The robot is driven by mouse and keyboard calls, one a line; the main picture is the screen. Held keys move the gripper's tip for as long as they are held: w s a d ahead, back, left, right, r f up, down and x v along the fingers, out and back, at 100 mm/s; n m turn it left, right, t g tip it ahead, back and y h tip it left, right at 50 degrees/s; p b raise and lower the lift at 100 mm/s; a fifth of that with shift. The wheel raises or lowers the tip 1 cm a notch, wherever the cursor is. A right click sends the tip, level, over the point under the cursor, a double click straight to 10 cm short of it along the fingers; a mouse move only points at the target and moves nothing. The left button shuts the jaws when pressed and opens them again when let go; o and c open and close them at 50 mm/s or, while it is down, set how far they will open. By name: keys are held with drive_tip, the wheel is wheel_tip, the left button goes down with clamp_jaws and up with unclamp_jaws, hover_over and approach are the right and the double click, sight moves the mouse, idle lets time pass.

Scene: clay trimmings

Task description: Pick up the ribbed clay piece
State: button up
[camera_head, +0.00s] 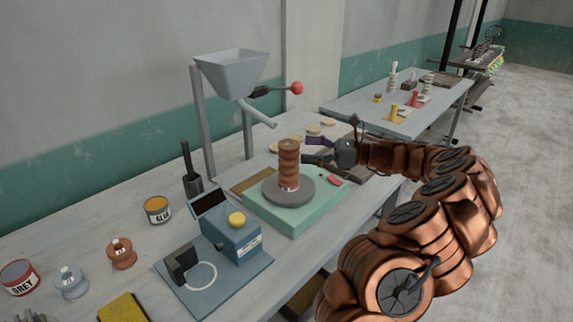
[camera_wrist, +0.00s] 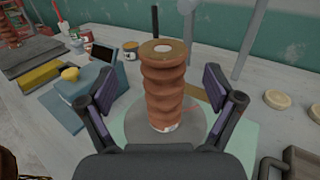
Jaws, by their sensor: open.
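The ribbed clay piece (camera_head: 289,162) is a reddish-brown upright column. It stands on a round grey disc (camera_head: 302,190) on a pale green base (camera_head: 265,212). In the wrist view the ribbed clay piece (camera_wrist: 163,88) stands between my two fingers, with a pale top and a small light mark near its foot. My gripper (camera_head: 312,150) comes in from the right at about the upper half of the piece. In the wrist view my gripper (camera_wrist: 170,92) is open, with one finger on each side and gaps between the fingers and the clay.
A grey hopper (camera_head: 232,70) on posts with a red-knobbed lever (camera_head: 297,88) stands behind. A blue device (camera_head: 232,238) with a yellow button is at the front left. Pale round discs (camera_head: 313,128) lie behind my gripper. A small red item (camera_head: 334,180) lies on the green base.

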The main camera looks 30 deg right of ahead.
sight(289, 145)
drive_tip(key=shift+r+p+x, duration=0.15)
drive_tip(key=shift+p+x, duration=0.2)
drive_tip(key=shift+x, duration=1)
drive_tip(key=shift+r+p+x, duration=0.15)
drive_tip(key=shift+p+x, duration=0.2)
drive_tip(key=shift+x, duration=1)
drive_tip(key=shift+w+d, duration=0.15)
drive_tip(key=shift+d, duration=0.05)
clamp_jaws()
